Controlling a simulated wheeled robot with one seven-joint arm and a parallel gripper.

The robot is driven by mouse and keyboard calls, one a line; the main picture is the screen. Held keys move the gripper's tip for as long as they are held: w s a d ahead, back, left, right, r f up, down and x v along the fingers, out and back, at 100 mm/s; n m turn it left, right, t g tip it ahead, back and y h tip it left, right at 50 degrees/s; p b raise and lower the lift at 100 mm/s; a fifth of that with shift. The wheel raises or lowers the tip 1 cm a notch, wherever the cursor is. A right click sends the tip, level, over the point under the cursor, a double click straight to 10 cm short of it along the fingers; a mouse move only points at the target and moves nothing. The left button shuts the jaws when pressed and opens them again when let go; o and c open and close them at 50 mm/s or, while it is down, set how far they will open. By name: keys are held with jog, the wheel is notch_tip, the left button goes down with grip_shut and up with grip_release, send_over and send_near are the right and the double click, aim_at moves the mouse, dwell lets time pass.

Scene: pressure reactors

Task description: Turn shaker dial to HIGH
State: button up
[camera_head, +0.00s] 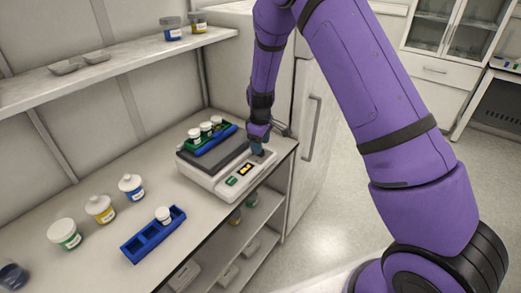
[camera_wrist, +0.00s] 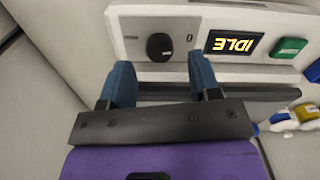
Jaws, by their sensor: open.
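The shaker (camera_head: 208,178) is a white box with a dark top plate, standing on the bench near its right end. In the wrist view its front panel shows a round black dial (camera_wrist: 160,47), a lit screen (camera_wrist: 233,43) reading IDLE upside down, and a green button (camera_wrist: 288,49). My gripper (camera_wrist: 160,66) is open, with its blue fingertips apart on either side of the dial, just short of it in the picture. I cannot tell whether they touch the panel. In the head view my gripper (camera_head: 259,149) is over the panel's right end and hides the dial.
A rack (camera_head: 213,143) with white-capped jars sits on the shaker. A blue rack (camera_head: 139,251) with one jar and several loose jars (camera_head: 101,209) stand on the left bench. A shelf (camera_head: 118,70) runs above. A fridge-like cabinet (camera_head: 319,140) stands to the right.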

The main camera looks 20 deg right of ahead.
jog(key=shift+f, duration=1.5)
jog(key=c, duration=0.9)
jog(key=m, duration=0.4)
jog(key=shift+m, duration=0.3)
jog(key=m, duration=0.4)
jog(key=shift+m, duration=0.3)
